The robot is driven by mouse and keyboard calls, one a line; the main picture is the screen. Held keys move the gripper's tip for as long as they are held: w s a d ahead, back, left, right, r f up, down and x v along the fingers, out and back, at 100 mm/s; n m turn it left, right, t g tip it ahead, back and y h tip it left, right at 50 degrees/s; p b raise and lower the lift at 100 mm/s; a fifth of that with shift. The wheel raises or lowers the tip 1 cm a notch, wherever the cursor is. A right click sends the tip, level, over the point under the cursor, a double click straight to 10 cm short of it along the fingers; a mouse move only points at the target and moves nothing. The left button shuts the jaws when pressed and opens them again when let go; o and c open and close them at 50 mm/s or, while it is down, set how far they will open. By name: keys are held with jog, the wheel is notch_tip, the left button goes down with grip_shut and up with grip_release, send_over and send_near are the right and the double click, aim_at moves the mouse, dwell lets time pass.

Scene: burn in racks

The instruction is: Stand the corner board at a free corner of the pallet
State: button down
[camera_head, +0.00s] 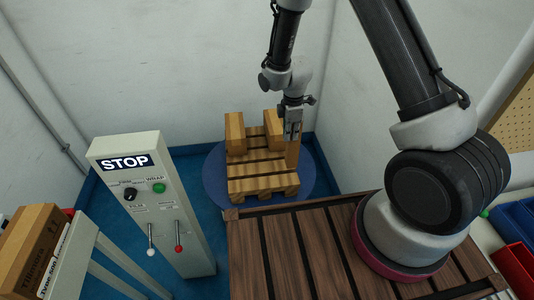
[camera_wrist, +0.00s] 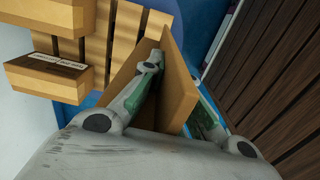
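The wooden pallet (camera_head: 262,184) sits on a round blue plate, and its slats also show in the wrist view (camera_wrist: 128,25). The tan L-shaped corner board (camera_head: 293,153) stands roughly upright at the pallet's right side. I cannot tell whether its foot touches the pallet or the plate. My gripper (camera_head: 292,127) is above it, pointing down. In the wrist view my gripper's fingers (camera_wrist: 180,100) lie on either side of one flange of the corner board (camera_wrist: 176,85), one inside the angle and one outside. The board's lower end is partly hidden.
Two cartons stand on the pallet's back part, left (camera_head: 235,132) and right (camera_head: 273,130). The round blue plate (camera_head: 215,180) stands near white walls. A STOP control post (camera_head: 155,205) is at left. A dark slatted deck (camera_head: 290,255) lies in front.

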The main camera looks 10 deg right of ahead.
aim_at(289, 152)
notch_tip(289, 152, down, 9)
jog(key=shift+f, duration=0.1)
dwell(0.3)
jog(key=c, duration=1.6)
grip_release()
jog(key=shift+c, duration=0.2)
